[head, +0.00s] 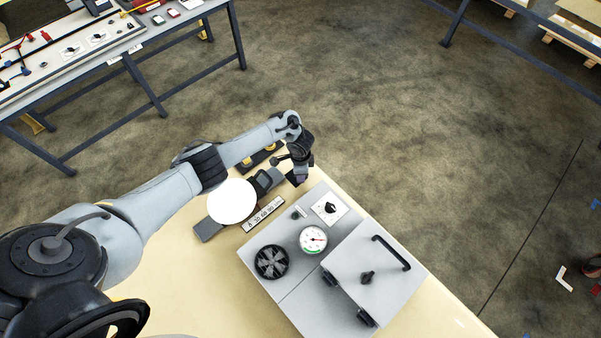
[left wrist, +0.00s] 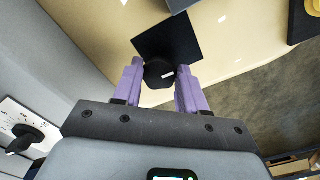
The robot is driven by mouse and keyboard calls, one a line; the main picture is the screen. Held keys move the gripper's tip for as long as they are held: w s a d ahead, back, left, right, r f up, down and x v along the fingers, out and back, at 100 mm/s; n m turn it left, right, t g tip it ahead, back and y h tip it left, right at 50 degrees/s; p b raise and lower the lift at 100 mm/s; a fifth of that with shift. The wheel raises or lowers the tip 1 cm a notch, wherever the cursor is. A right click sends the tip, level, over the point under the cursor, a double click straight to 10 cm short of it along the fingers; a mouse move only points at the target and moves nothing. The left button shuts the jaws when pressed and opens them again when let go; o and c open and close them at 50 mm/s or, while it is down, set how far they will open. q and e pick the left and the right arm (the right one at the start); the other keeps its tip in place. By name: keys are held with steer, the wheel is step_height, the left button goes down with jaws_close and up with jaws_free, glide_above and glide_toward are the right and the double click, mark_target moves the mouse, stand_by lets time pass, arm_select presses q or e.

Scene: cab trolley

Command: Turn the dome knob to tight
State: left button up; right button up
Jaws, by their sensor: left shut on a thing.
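The dome knob (left wrist: 158,73) is black and round with a white mark. It sits by a dark square plate (left wrist: 172,38). The purple fingers of my left gripper (left wrist: 159,84) stand on both sides of it in the left wrist view and are shut on it. In the head view my left gripper (head: 299,178) points down at the table's far edge, and the arm and fingers hide the knob there. A white dome (head: 232,201) stands on a dark base to the left of it. My right gripper is not in view.
A grey box (head: 342,262) with a gauge (head: 313,239), a black fan-like wheel (head: 272,262), a small dial (head: 330,208) and a black handle (head: 391,253) stands right of the gripper. A label strip (head: 263,213) lies between dome and box. The front left of the table (head: 190,285) is clear.

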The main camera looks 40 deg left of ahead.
arm_select(q)
steer(key=m+b, duration=0.1)
steer(key=m, duration=0.3)
steer(key=shift+w+a+f+m+b, duration=0.1)
steer(key=shift+m+b, duration=0.2)
steer(key=shift+b, duration=0.05)
steer(key=m+b, duration=0.2)
steer(key=m, duration=0.2)
steer(key=shift+w+m, duration=0.15)
steer(key=shift+m, duration=0.15)
steer(key=m+b, duration=0.3)
steer(key=m, duration=0.2)
steer(key=shift+w+b, duration=0.15)
steer(key=shift+b, duration=0.2)
steer(key=shift+m+b, duration=0.9)
steer(key=shift+m, duration=0.7)
steer(key=o, duration=1.1)
steer(key=shift+c, duration=0.2)
